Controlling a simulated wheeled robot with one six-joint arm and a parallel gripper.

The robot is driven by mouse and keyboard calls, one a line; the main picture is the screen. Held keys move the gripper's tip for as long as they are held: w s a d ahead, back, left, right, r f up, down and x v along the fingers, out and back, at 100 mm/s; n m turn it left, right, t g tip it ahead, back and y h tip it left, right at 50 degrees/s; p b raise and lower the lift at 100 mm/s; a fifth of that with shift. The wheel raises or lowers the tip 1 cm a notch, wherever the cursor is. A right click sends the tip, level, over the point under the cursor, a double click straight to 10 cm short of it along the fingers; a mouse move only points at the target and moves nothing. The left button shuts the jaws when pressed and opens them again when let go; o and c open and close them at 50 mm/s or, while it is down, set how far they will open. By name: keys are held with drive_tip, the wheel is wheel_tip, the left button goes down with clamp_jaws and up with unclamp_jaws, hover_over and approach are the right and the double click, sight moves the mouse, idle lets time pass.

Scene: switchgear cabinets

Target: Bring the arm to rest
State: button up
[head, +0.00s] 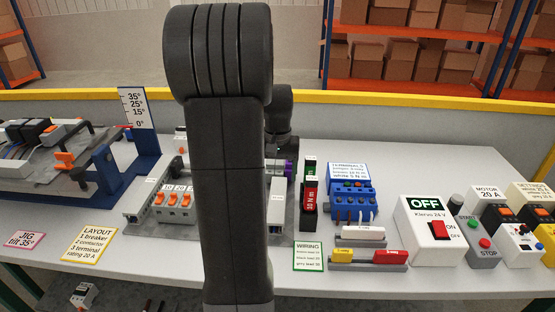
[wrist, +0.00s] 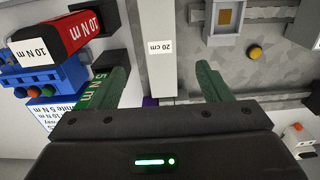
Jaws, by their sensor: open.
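My arm (head: 228,160) stands upright in the middle of the head view and hides much of the bench behind it. My gripper is hidden behind it there. In the wrist view my gripper (wrist: 162,82) is open, its two green fingers wide apart with nothing held between them. Beyond the gap lies a pale strip with a "20 cm" label (wrist: 160,48). A green "5 N m" piece (wrist: 101,93) shows beside the left finger; whether they touch I cannot tell.
A red "10 N m" block (head: 309,196) and a blue terminal block (head: 353,202) stand right of the arm. Further right is a white OFF switch box (head: 428,228). A tilting jig (head: 105,170) and orange-switched breakers (head: 172,203) stand left. The bench's back right is clear.

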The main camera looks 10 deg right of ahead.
wheel_tip(320, 180, up, 5)
hover_over(278, 198)
drive_tip(key=shift+r, duration=0.1)
idle(0.3)
wheel_tip(278, 198, down, 14)
drive_tip(key=shift+r+p, duration=0.15)
drive_tip(key=shift+p, duration=0.25)
drive_tip(key=shift+r, duration=0.2)
drive_tip(key=shift+r, duration=0.1)
